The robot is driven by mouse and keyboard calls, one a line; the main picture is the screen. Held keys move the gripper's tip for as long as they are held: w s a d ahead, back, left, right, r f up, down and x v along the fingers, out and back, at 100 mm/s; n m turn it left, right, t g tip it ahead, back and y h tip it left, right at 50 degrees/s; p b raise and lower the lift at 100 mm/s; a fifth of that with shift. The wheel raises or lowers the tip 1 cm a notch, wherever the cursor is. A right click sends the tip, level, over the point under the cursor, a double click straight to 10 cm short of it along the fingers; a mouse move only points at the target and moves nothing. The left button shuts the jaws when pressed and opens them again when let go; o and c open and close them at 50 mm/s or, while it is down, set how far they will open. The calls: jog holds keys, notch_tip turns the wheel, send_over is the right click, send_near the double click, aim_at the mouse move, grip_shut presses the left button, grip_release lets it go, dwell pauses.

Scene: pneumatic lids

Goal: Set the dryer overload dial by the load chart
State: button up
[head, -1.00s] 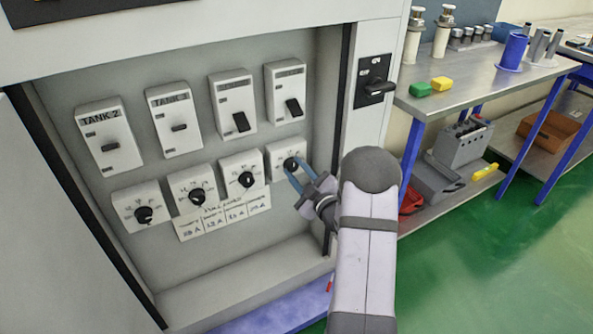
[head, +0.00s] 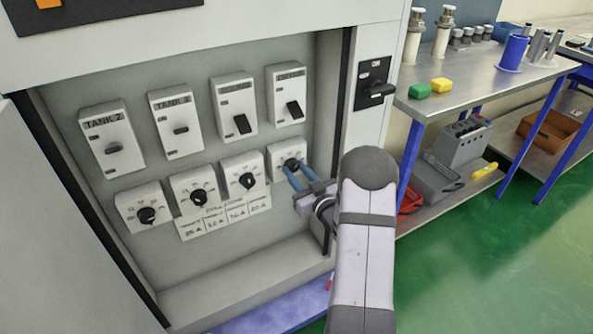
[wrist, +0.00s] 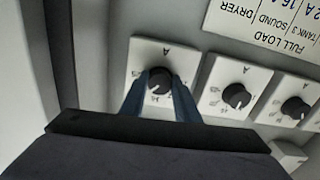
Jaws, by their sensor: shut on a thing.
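Several white overload dial units with black knobs sit in a row in the open cabinet. My gripper (head: 291,173) is at the rightmost dial (head: 285,152). In the wrist view its blue fingers (wrist: 160,92) stand on either side of that dial's black knob (wrist: 159,80), shut on it. The neighbouring dial (wrist: 236,97) is free. The load chart (head: 224,214) is a pale card below the dials, with handwritten amp values by column.
Labelled switches, one marked TANK 2 (head: 112,138), sit above the dials. A metal bench (head: 470,85) stands to the right with green and yellow blocks. The cabinet's lower ledge is clear.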

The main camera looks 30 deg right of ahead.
jog(key=shift+m, duration=0.3)
jog(key=o, duration=1)
jog(key=shift+o, duration=0.2)
jog(key=shift+s, duration=0.1)
jog(key=s, duration=0.7)
